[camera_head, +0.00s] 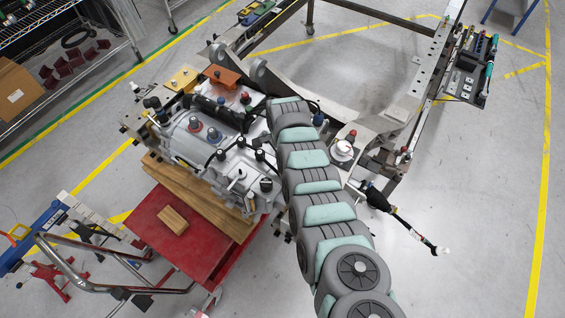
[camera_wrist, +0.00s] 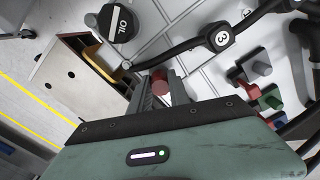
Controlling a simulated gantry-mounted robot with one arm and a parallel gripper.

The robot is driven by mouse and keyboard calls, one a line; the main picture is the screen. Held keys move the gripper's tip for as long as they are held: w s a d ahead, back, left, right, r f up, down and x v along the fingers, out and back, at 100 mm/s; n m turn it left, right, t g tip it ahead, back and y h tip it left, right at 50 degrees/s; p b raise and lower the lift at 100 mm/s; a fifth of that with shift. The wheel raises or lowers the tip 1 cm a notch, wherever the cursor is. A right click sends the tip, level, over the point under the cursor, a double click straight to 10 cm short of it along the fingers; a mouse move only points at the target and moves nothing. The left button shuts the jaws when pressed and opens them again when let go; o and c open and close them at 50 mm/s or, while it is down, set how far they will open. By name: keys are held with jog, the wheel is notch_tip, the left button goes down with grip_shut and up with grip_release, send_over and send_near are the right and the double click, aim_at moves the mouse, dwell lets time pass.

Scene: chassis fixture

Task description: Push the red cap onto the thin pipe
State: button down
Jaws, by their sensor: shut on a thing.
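My gripper (camera_wrist: 161,92) shows in the wrist view with its two grey fingers closed around a red cap (camera_wrist: 160,80). The round end of the cap sticks out between the fingertips. It is close to the grey engine housing (camera_wrist: 178,22), but I cannot tell whether it touches anything. I cannot pick out the thin pipe; it may be hidden by the cap or the fingers. In the head view my arm reaches over the right side of the engine, and I cannot make out the fingers or the held cap there.
A black OIL cap (camera_wrist: 119,24) and a black hose with a round "3" tag (camera_wrist: 221,38) are close by. Several coloured fittings (camera_wrist: 268,103) stand to the right. A metal bracket plate (camera_wrist: 75,80) is at left.

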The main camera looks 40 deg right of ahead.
jog(key=shift+f+b, duration=0.3)
jog(key=shift+f, duration=0.15)
jog(key=c, duration=1.1)
grip_release()
jog(key=shift+c, duration=0.2)
jog(key=shift+r, duration=0.15)
notch_tip(320, 180, up, 6)
jog(key=p, duration=0.5)
jog(key=shift+s, duration=0.1)
